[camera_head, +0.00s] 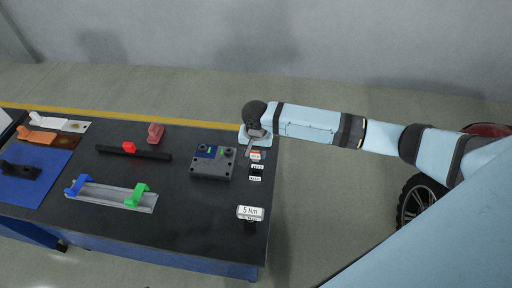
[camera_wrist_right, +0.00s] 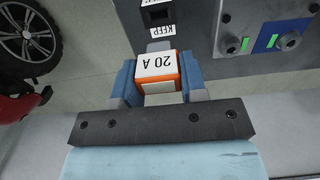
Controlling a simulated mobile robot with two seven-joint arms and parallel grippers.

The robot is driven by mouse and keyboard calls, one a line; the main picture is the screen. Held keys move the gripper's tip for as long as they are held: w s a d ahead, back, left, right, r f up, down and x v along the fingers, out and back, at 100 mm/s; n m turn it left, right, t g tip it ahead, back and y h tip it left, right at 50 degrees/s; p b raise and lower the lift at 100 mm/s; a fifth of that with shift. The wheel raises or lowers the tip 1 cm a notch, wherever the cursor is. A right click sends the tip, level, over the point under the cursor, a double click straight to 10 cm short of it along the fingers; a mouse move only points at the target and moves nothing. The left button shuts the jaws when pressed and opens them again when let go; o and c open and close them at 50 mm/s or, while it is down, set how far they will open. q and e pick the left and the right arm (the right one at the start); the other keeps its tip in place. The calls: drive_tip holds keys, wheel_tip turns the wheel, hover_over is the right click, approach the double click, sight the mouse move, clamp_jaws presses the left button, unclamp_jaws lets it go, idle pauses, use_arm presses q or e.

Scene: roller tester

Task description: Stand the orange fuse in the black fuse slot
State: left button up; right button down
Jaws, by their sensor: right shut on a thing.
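The orange fuse (camera_wrist_right: 157,78) has a white top marked "20 A" and sits between the blue pads of my right gripper (camera_wrist_right: 158,80) in the right wrist view. My right gripper (camera_head: 254,147) is shut on it near the right edge of the table in the head view, where the fuse (camera_head: 256,155) shows only as a small orange and white patch. A small black block with a dark opening (camera_wrist_right: 157,14), beside a label reading "KEEP", lies just beyond the fuse; it looks like the black fuse slot. The fuse is apart from that opening. Its underside is hidden. My left gripper is out of view.
A grey tester box (camera_head: 212,166) with knobs and green marks stands left of the gripper. A "5 Nm" display (camera_head: 250,213) stands near the front right corner. A rail with blue and green blocks (camera_head: 112,196) lies further left on the dark table (camera_head: 185,222).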

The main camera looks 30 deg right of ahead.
wheel_tip(320, 180, down, 4)
drive_tip(key=shift+r+b, duration=0.1)
drive_tip(key=shift+b, duration=0.35)
drive_tip(key=shift+f, duration=0.9)
drive_tip(key=shift+p, duration=0.4)
